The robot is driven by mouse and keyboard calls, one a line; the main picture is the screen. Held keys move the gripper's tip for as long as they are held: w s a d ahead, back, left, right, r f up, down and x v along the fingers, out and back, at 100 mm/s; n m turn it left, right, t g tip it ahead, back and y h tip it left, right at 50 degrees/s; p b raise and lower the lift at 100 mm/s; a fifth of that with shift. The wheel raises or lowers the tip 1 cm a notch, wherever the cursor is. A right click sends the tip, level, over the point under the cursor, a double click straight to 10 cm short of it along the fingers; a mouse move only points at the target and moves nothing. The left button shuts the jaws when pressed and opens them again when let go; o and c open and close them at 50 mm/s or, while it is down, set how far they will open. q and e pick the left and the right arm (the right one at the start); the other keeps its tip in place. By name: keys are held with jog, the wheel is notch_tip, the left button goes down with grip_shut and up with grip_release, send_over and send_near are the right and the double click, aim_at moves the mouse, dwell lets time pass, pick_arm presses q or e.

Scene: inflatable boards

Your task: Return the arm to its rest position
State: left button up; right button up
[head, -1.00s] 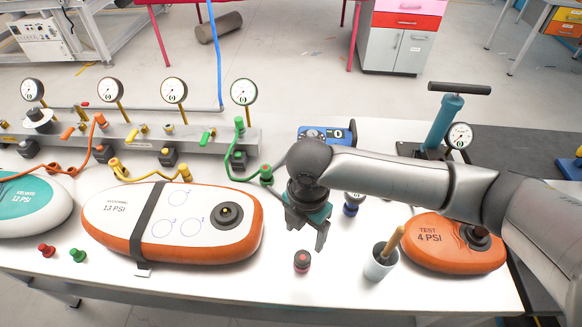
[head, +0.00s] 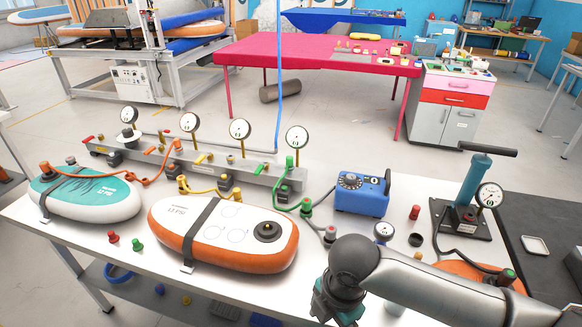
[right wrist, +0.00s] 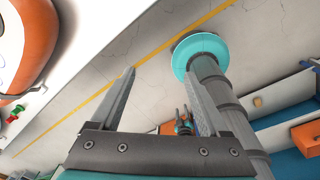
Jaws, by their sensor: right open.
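My right arm comes in from the lower right in the head view. Its gripper body (head: 338,296) is at the table's front edge, and its fingertips are cut off by the bottom of the frame. In the right wrist view my right gripper (right wrist: 162,88) is open with nothing between its fingers. It points down past the table edge at the floor. A small dark two-fingered gripper (right wrist: 184,122), seemingly my left one, shows low between those fingers. Its opening is too small to judge. My left arm is not in the head view.
The white table (head: 215,283) holds a strapped orange-and-white board (head: 225,228), a teal board (head: 85,192), a gauge manifold (head: 195,165), a blue box (head: 362,192) and a hand pump (head: 475,195). My arm partly covers an orange board (head: 480,272). Open floor lies beyond.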

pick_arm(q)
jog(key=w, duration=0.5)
pick_arm(e)
jog(key=s+a+r+m+t+y, duration=0.1)
jog(key=s+a+m+t+y, duration=0.15)
jog(key=a+m, duration=0.45)
jog(key=s+d+f+m+h, duration=0.15)
jog(key=s+d+m, duration=0.25)
jog(key=d+m, duration=0.4)
jog(key=s+d+f+m+h, duration=0.15)
jog(key=s+d+m, duration=0.25)
jog(key=d+m, duration=0.45)
notch_tip(320, 180, down, 28)
jog(key=s+n+b, duration=0.1)
jog(key=s+b, duration=0.1)
jog(key=b, duration=0.4)
pick_arm(q)
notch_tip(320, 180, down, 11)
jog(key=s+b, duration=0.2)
jog(key=b, duration=0.3)
pick_arm(e)
jog(key=s+d+f+g, duration=0.2)
jog(key=s+f, duration=1.3)
jog(key=f, duration=0.2)
jog(key=shift+s+d+f, duration=0.2)
jog(key=shift+d+f, duration=0.1)
